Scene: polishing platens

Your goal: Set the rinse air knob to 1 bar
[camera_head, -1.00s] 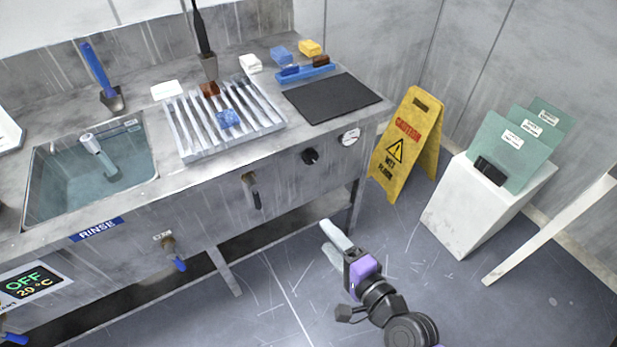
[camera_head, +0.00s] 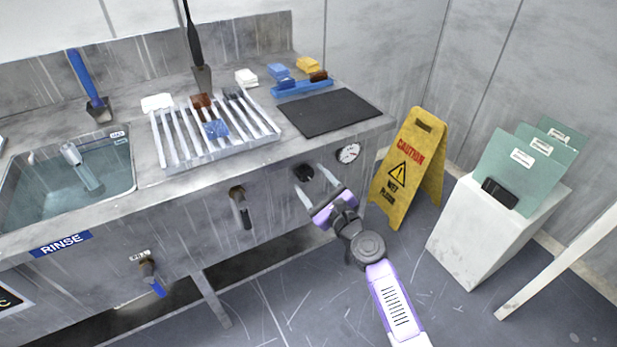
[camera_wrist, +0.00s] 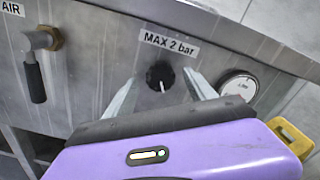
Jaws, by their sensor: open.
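The rinse air knob is a round black knob (camera_wrist: 160,76) on the bench's front panel, with a white pointer line toward the bottom. It sits under a "MAX 2 bar" label (camera_wrist: 170,42). In the head view the knob (camera_head: 303,173) is left of a small round gauge (camera_head: 348,153). The gauge also shows in the wrist view (camera_wrist: 238,86), its needle too small to read. My gripper (camera_head: 316,184) is open, its two fingers on either side of the knob; I cannot tell whether they touch it. In the wrist view the fingers (camera_wrist: 160,88) flank the knob.
A valve with a dark lever (camera_head: 240,208) is left of the knob, beneath an "AIR" label (camera_wrist: 9,8). A lower tap has a blue lever (camera_head: 152,277). A yellow caution sign (camera_head: 409,168) stands right of the bench. A rack (camera_head: 170,150) and black mat (camera_head: 332,112) lie above.

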